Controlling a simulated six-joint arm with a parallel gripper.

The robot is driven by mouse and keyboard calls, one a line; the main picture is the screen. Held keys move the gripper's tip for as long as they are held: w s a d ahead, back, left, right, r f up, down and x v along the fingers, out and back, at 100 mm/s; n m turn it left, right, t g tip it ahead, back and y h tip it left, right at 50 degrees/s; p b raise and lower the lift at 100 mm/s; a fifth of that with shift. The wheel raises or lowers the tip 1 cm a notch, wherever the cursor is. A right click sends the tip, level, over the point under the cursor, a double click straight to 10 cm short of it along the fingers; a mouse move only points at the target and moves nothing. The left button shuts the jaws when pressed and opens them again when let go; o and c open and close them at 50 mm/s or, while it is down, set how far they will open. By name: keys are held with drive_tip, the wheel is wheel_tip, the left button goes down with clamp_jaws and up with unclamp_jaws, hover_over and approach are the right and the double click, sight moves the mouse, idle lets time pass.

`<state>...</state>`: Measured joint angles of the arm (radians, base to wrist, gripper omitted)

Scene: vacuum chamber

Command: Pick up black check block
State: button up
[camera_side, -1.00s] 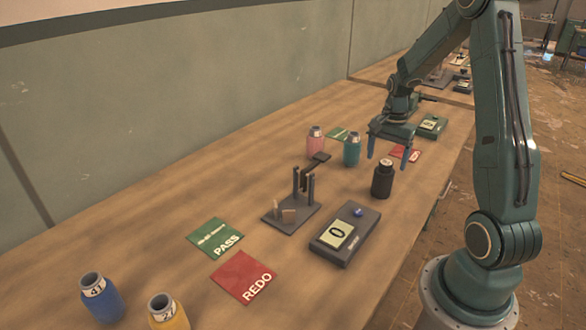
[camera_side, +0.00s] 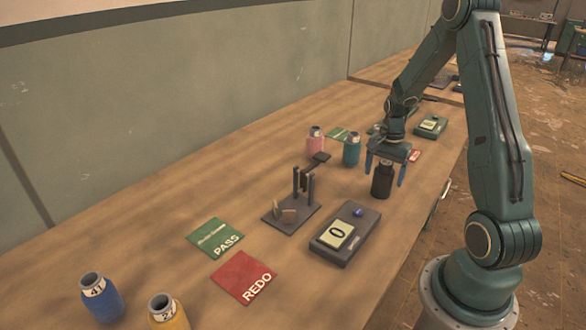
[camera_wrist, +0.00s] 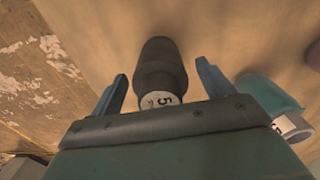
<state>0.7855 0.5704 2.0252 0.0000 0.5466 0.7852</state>
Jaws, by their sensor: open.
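The black block (camera_side: 382,181) is a dark bottle-shaped piece standing upright on the table, right of the middle in the side view. In the wrist view the black block (camera_wrist: 160,72) lies between the fingers, with a white label reading 5 at its near end. My gripper (camera_side: 386,178) is open, pointing down, with one finger on each side of the black block. In the wrist view my gripper (camera_wrist: 163,82) shows a gap on both sides of the block. The fingers do not appear to touch it.
A teal bottle (camera_side: 351,149) and a pink bottle (camera_side: 315,139) stand left of my gripper. PASS (camera_side: 215,237) and REDO (camera_side: 244,277) cards lie front left, by blue (camera_side: 101,298) and yellow (camera_side: 168,312) bottles.

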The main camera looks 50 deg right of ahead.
drive_tip(key=shift+c, duration=0.4)
drive_tip(key=c, duration=1.2)
drive_tip(key=shift+r, duration=0.15)
wheel_tip(320, 180, up, 20)
drive_tip(key=shift+f, duration=0.1)
